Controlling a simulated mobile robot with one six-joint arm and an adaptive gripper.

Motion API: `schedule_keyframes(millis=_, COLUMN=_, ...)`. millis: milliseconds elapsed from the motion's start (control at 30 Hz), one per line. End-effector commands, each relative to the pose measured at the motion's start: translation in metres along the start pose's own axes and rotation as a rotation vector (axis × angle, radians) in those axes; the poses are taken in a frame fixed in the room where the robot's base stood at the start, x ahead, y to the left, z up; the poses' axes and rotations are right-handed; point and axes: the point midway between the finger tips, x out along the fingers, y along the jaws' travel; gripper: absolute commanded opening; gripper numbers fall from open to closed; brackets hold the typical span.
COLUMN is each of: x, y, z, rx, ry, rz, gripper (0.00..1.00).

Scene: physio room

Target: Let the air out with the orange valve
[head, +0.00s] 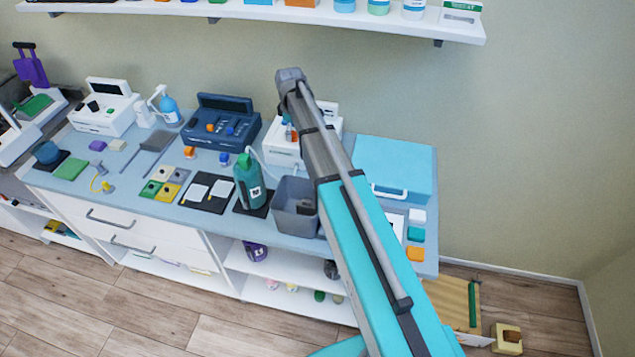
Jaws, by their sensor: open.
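A dark blue console (221,120) with a raised back panel stands on the counter, left of my arm. It has a small orange knob (210,127) and a blue knob (230,131) on its top. Another small orange piece (189,152) sits on the counter in front of the console, with a blue piece (224,158) to its right. I cannot tell from this view which orange piece is the valve, or how it is turned. My arm rises from the lower right across the counter; my gripper cannot be made out.
A green bottle (250,182) and a grey bin (293,207) stand at the counter's front, near my arm. A white device (103,106) and a blue pump bottle (169,110) stand further left. A light blue box (395,165) is at the right. A wall shelf (240,13) hangs above.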

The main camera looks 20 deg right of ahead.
Motion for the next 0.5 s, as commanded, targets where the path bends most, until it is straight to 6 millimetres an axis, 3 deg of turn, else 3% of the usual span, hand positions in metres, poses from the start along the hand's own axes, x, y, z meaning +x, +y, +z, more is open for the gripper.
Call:
schedule_keyframes(millis=133, x=-0.002, y=0.0, z=0.0, rx=-0.09, ry=0.0, rz=0.0, gripper=0.91)
schedule_keyframes(millis=500, x=-0.038, y=0.0, z=0.0, rx=-0.082, ry=0.0, rz=0.0, gripper=0.91)
